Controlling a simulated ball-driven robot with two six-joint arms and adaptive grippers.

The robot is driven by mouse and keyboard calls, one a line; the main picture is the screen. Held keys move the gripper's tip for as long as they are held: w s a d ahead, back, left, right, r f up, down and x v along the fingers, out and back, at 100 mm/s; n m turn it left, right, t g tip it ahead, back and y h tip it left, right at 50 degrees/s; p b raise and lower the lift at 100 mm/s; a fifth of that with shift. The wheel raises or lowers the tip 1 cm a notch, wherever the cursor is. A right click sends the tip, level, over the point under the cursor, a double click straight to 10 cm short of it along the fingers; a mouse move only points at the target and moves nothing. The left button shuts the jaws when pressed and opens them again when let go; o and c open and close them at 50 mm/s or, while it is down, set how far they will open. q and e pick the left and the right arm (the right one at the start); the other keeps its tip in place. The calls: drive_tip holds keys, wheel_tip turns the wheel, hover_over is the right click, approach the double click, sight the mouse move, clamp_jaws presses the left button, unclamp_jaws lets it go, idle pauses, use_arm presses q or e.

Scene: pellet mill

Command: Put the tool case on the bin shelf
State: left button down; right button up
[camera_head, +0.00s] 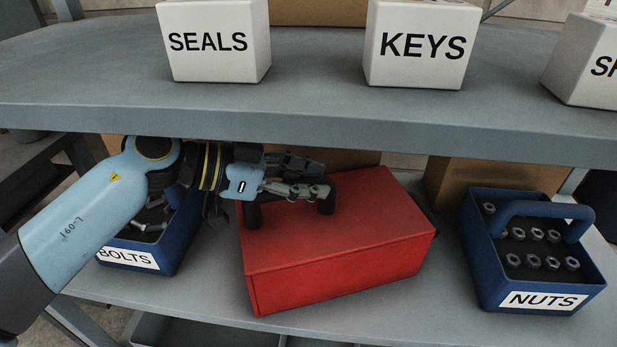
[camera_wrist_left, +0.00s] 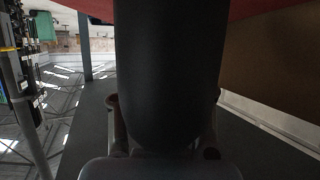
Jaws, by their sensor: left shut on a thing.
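The tool case (camera_head: 340,245) is a red box with a black handle on its top. It is at the bin shelf (camera_head: 390,325), between two blue bins, and slightly turned. I cannot tell whether its underside touches the shelf. My left gripper (camera_head: 318,190) is shut on the case's black handle, coming in from the left under the upper shelf. In the left wrist view the dark handle (camera_wrist_left: 168,70) fills the middle between the fingers, and a strip of the red case (camera_wrist_left: 260,8) shows at the top. My right gripper is not in view.
The blue BOLTS bin (camera_head: 180,245) stands left of the case, partly behind my left arm. The blue NUTS bin (camera_head: 470,250) stands to the right, with a gap between. The upper shelf (camera_head: 320,115) overhangs closely and carries white SEALS (camera_head: 215,60) and KEYS (camera_head: 420,65) boxes. Cardboard boxes stand behind.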

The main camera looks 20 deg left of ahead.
use_arm(q)
drive_tip(key=shift+r, duration=0.2)
drive_tip(key=c, duration=1)
unclamp_jaws()
drive_tip(key=shift+s+f, duration=0.1)
drive_tip(key=shift+f, duration=0.05)
drive_tip(key=shift+c, duration=0.2)
drive_tip(key=shift+s+a, duration=0.3)
drive_tip(key=shift+a, duration=0.15)
drive_tip(key=s+a+r, duration=0.2)
drive_tip(key=s+a, duration=0.7)
drive_tip(key=a, duration=0.3)
drive_tip(key=shift+s, duration=0.35)
